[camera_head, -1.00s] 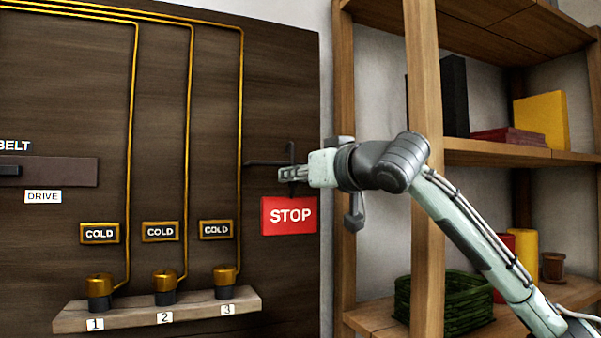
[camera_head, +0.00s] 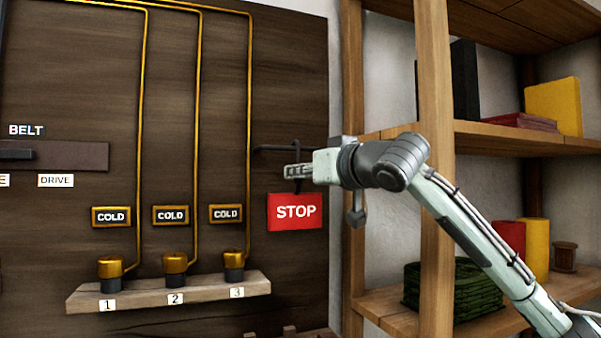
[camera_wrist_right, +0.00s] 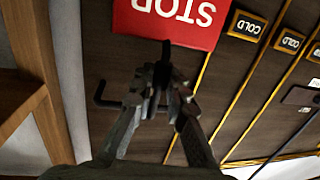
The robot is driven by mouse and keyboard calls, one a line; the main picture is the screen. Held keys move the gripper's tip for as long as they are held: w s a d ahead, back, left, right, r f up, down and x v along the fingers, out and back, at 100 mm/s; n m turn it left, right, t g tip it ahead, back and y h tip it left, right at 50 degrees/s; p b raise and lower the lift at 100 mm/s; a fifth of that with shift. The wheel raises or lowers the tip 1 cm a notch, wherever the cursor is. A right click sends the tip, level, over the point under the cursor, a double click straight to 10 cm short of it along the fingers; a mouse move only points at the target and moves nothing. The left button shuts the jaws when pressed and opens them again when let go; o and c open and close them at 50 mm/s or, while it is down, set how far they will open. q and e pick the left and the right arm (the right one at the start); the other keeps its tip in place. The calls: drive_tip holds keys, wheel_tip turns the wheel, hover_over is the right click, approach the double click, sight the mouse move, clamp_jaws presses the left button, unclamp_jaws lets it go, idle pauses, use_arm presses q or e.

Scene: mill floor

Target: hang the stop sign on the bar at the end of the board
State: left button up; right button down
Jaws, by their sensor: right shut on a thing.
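The red stop sign (camera_head: 295,211), with white letters, hangs upright below my right gripper (camera_head: 298,171) in the head view. The gripper is shut on the sign's dark stem. The dark bar (camera_head: 275,149) juts from the right end of the brown board (camera_head: 290,70), just above and left of the fingers. In the wrist view the sign (camera_wrist_right: 168,20) appears upside down beyond the fingers (camera_wrist_right: 160,85), and the bar's bent tip (camera_wrist_right: 100,92) shows left of them. Whether the stem touches the bar I cannot tell. My left gripper is not in view.
A wooden shelf unit (camera_head: 436,150) stands close to the right, its post beside my arm. The board carries several COLD plates (camera_head: 226,214) with brass pipes, and a small ledge (camera_head: 200,292) with numbered brass-topped fittings.

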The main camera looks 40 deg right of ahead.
drive_tip(key=c, duration=1.4)
unclamp_jaws()
drive_tip(key=shift+c, duration=0.2)
drive_tip(key=s, duration=1.2)
drive_tip(key=shift+a+r, duration=0.15)
drive_tip(key=shift+a, duration=0.3)
